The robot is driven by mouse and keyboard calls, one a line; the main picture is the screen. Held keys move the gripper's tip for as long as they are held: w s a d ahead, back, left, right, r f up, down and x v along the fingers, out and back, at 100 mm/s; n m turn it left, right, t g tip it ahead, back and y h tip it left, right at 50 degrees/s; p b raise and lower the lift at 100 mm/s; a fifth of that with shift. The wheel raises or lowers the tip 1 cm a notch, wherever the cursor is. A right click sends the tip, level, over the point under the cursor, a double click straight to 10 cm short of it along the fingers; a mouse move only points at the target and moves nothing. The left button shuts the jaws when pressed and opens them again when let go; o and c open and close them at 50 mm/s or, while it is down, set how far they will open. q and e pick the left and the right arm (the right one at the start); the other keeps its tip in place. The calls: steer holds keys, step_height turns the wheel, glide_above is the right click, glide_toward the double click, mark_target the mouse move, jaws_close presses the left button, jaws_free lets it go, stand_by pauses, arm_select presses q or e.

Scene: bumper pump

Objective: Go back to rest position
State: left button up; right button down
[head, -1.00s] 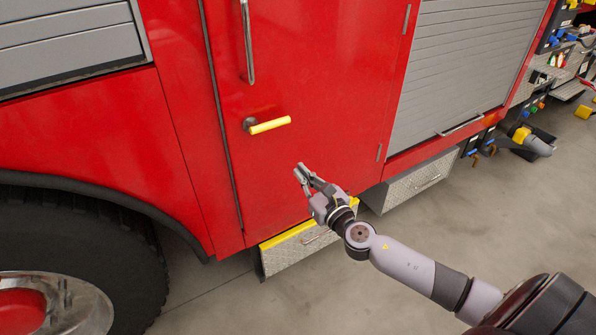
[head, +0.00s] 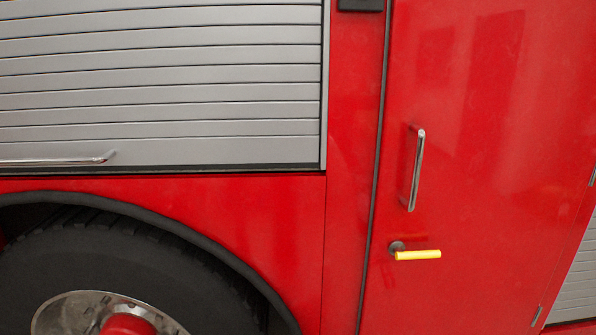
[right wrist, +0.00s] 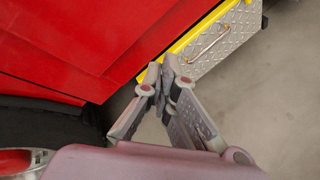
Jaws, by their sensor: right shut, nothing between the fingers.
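My right gripper (right wrist: 163,80) shows in the right wrist view, its two fingers together at the tips and holding nothing. It is over the floor near the truck's lower edge and the yellow-edged step (right wrist: 215,45). My right gripper is not in the head view now. My left gripper is in neither view. The red truck door (head: 480,140) is closed, with its yellow lever handle (head: 417,255) level and a chrome grab bar (head: 415,170) above it.
A grey roller shutter (head: 160,90) is down on the left of the door. A large black wheel (head: 120,260) sits under the arch below it. In the right wrist view, bare grey floor (right wrist: 270,110) lies to the right of the gripper.

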steer(key=s+a+f+m+g, duration=0.3)
steer(key=s+f+m+g, duration=0.3)
steer(key=s+f+m, duration=0.9)
steer(key=s+a+f+m+g, duration=0.1)
steer(key=s+a+f+m, duration=0.1)
steer(key=s+f, duration=0.3)
steer(key=s+a+f+m+g+y, duration=0.1)
steer(key=s+a+f, duration=0.4)
steer(key=s, duration=0.9)
steer(key=s+a+f+m+g+y, duration=0.1)
steer(key=s+a+f+m+g, duration=0.2)
steer(key=s+f, duration=0.3)
steer(key=s+m, duration=0.1)
steer(key=s, duration=0.2)
steer(key=shift+s+a, duration=0.25)
steer(key=shift+a, duration=0.1)
steer(key=shift+f, duration=0.1)
